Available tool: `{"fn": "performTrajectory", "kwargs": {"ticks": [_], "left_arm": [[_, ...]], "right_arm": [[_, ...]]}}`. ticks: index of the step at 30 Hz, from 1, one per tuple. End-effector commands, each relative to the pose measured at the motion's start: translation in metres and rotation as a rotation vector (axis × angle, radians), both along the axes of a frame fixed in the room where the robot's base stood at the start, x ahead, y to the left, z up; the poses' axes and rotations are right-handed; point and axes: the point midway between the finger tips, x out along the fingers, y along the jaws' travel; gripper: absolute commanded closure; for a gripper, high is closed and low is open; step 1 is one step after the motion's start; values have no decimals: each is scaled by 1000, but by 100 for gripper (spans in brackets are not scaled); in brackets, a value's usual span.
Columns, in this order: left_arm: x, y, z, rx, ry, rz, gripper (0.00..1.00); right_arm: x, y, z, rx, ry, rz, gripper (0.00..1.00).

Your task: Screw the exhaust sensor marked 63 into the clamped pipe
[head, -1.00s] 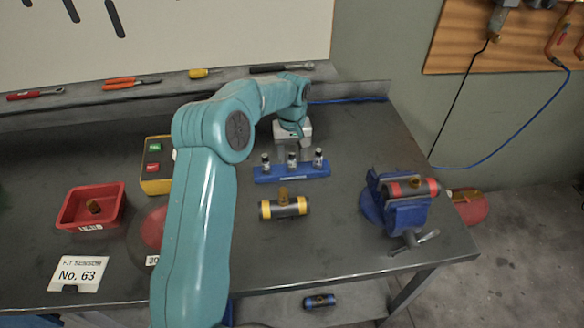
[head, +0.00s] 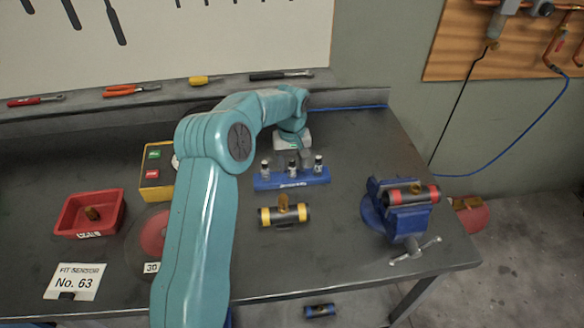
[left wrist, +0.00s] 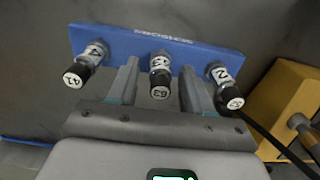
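The sensor marked 63 (left wrist: 160,80) stands in the middle of the blue sensor rack (left wrist: 160,40), black cap towards the left wrist camera. In the head view the rack (head: 290,181) is mid-bench. My left gripper (left wrist: 158,68) is open, its fingers on either side of sensor 63 with gaps visible. In the head view the left gripper (head: 299,157) is just behind the rack. The clamped pipe (head: 411,194), dark with red bands and a brass fitting, lies in the blue vise (head: 396,218). My right gripper is not in view.
Sensors marked 41 (left wrist: 85,66) and another number (left wrist: 226,90) flank the middle one closely. A yellow-banded pipe (head: 284,214) lies in front of the rack. A red bin (head: 72,228), a "No. 63" card (head: 76,283) and a yellow button box (head: 157,171) stand left.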

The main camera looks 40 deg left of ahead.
Motion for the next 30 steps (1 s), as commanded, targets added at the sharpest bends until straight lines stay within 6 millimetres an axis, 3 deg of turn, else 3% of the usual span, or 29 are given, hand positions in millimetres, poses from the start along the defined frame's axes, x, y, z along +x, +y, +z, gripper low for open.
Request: {"fn": "performTrajectory", "kwargs": {"ticks": [1, 4, 5, 13, 30], "left_arm": [[0, 0, 0, 0, 0, 0, 63], [0, 0, 0, 0, 0, 0, 96], [0, 0, 0, 0, 0, 0, 100], [0, 0, 7, 1, -1, 0, 100], [0, 0, 58, 0, 0, -1, 100]], "right_arm": [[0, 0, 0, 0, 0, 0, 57], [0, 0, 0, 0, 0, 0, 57], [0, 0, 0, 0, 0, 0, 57], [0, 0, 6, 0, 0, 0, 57], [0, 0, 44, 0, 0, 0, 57]]}}
